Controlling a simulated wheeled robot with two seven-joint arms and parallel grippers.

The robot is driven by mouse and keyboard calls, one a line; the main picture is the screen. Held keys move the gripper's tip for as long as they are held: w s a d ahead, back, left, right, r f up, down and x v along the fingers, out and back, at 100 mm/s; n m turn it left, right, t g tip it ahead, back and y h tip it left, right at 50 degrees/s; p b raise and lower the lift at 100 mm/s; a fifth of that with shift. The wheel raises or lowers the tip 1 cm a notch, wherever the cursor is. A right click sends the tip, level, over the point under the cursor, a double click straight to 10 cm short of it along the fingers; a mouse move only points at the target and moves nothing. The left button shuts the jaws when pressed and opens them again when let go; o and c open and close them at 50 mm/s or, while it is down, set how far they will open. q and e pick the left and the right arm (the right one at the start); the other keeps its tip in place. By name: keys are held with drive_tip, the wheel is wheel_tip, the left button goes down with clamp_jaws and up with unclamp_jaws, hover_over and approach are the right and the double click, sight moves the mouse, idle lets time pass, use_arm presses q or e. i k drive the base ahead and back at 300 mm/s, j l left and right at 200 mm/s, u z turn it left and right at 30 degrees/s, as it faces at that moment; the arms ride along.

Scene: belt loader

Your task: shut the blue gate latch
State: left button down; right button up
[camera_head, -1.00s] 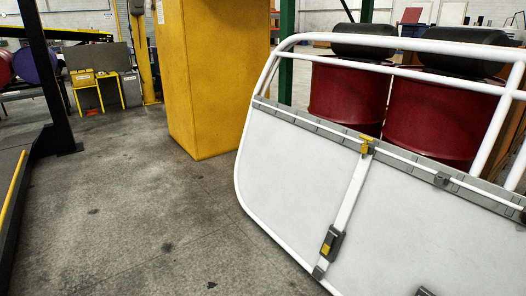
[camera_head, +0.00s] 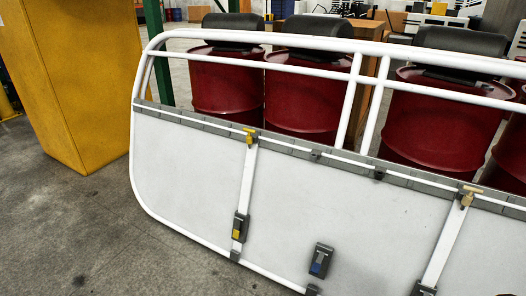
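The blue gate latch (camera_head: 320,262) is a small dark grey block with a blue part low on it. It sits on the white gate panel (camera_head: 185,165), near the panel's lower edge and right of the yellow latch. Whether it is open or shut cannot be told at this size. The yellow latch (camera_head: 239,229) is on a white slanted strap, with a yellow handle (camera_head: 250,135) at the strap's top. Neither of my grippers is in view.
A white tube frame (camera_head: 145,85) surrounds the panel. Red drums (camera_head: 310,95) with black rolls stand behind it. A second strap (camera_head: 447,240) with a tan handle (camera_head: 468,195) is at the right. A yellow column (camera_head: 80,80) stands left. Concrete floor (camera_head: 70,225) is clear at lower left.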

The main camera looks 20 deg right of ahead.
sight(317, 265)
drive_tip(key=k+z, duration=0.1)
drive_tip(key=z, duration=0.3)
drive_tip(key=k+z, duration=0.1)
drive_tip(key=z, duration=0.3)
drive_tip(key=k+z, duration=0.1)
drive_tip(key=z, duration=0.35)
